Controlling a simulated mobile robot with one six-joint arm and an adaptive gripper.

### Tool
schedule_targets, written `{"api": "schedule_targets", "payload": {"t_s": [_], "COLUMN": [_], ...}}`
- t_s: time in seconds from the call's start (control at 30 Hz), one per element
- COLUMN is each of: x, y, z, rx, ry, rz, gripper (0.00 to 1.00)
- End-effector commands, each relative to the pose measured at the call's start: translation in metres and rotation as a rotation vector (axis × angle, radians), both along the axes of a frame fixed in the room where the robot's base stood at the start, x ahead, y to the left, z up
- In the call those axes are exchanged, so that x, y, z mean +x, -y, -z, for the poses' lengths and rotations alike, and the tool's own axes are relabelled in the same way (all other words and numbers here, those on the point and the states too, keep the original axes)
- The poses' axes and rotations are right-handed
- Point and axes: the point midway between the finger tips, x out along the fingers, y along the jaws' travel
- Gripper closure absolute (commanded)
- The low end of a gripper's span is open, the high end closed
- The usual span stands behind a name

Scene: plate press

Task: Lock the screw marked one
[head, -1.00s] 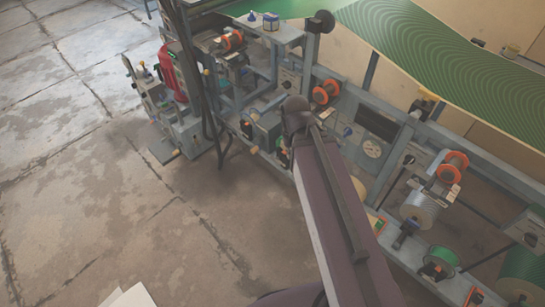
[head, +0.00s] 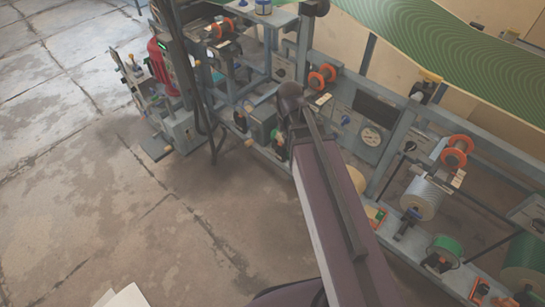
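The plate press, a grey steel frame machine (head: 395,158), runs from the upper left to the lower right in the head view. Several orange-red ring-shaped parts sit along it, one at the top left (head: 222,29), one in the middle (head: 322,77) and one at the right (head: 456,150). No screw marked one can be made out at this size. My arm reaches from the bottom edge towards the middle of the machine. My gripper does not show; the end of the arm is hidden behind its own links.
A green patterned sheet (head: 455,50) runs over the machine's top. A red cylinder (head: 160,66) stands at the machine's left end. White sheets (head: 126,297) lie at the bottom left. Spools (head: 420,197) sit at the right. The concrete floor (head: 85,200) at left is clear.

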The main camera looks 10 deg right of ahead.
Motion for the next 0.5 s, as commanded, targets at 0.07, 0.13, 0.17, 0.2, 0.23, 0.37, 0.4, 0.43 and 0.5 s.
{"api": "schedule_targets", "payload": {"t_s": [0.07, 0.13, 0.17, 0.2, 0.23, 0.37, 0.4, 0.43, 0.5], "x": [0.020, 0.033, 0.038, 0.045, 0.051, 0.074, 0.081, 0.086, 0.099], "y": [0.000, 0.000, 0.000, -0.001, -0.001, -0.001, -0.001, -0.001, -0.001], "z": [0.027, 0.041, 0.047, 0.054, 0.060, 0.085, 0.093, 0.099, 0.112], "rx": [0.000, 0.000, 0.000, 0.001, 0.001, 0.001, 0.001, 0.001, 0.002], "ry": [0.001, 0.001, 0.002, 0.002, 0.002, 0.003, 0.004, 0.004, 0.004], "rz": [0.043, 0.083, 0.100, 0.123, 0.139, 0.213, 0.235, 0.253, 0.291], "gripper": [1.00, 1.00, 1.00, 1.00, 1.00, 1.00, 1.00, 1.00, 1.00]}}
